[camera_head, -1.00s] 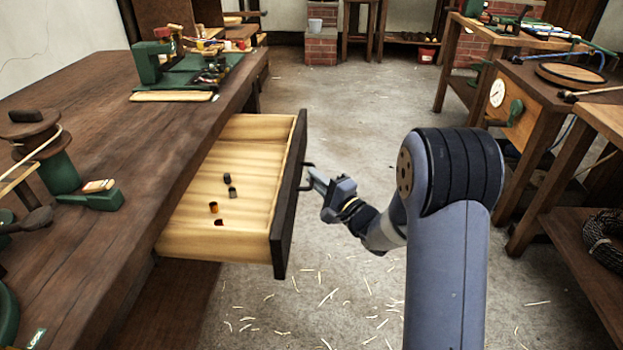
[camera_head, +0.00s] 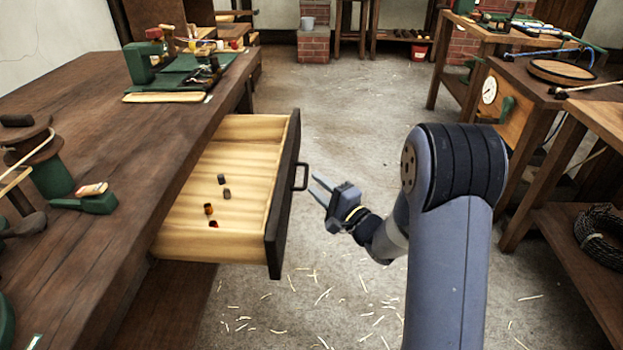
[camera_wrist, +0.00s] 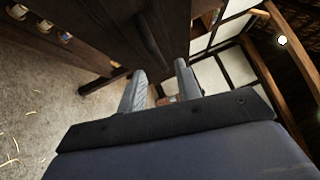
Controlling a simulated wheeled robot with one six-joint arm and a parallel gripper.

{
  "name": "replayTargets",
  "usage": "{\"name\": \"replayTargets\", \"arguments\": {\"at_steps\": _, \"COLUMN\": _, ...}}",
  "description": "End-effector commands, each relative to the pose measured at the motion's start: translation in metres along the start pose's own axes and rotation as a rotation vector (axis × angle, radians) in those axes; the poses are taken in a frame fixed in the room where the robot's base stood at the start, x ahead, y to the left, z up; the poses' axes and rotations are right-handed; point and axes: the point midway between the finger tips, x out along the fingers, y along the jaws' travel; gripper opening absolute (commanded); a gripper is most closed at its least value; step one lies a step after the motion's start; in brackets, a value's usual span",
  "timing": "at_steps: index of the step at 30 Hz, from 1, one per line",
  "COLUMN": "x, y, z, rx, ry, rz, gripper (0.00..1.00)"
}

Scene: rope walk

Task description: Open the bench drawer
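The bench drawer (camera_head: 232,160) stands pulled well out of the dark wooden bench (camera_head: 150,130) in the head view. Its dark front carries a bar handle (camera_head: 301,177). Several small dark and reddish pieces lie inside on the pale bottom. My gripper (camera_head: 316,187) is just right of the handle, its two fingers apart with nothing between them and a small gap to the handle. In the wrist view, my gripper's fingers (camera_wrist: 160,85) are spread, and the drawer's dark front and handle (camera_wrist: 150,40) show beyond them.
Concrete floor with scattered shavings (camera_head: 330,290) is clear between the bench and the tables (camera_head: 560,130) on the right. A coil of dark rope (camera_head: 600,235) lies on a lower shelf. Green tools (camera_head: 165,78) and a spool (camera_head: 45,160) stand on the bench top.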

Motion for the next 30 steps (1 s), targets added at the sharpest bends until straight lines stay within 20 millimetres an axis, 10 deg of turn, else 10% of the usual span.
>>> {"name": "replayTargets", "arguments": {"at_steps": 12, "x": -0.07, "y": -0.001, "z": -0.001, "rx": 0.001, "ry": 0.003, "rz": 0.001, "gripper": 0.33}}
{"name": "replayTargets", "arguments": {"at_steps": 30, "x": -0.064, "y": 0.001, "z": 0.0, "rx": -0.001, "ry": -0.003, "rz": 0.0, "gripper": 0.33}}
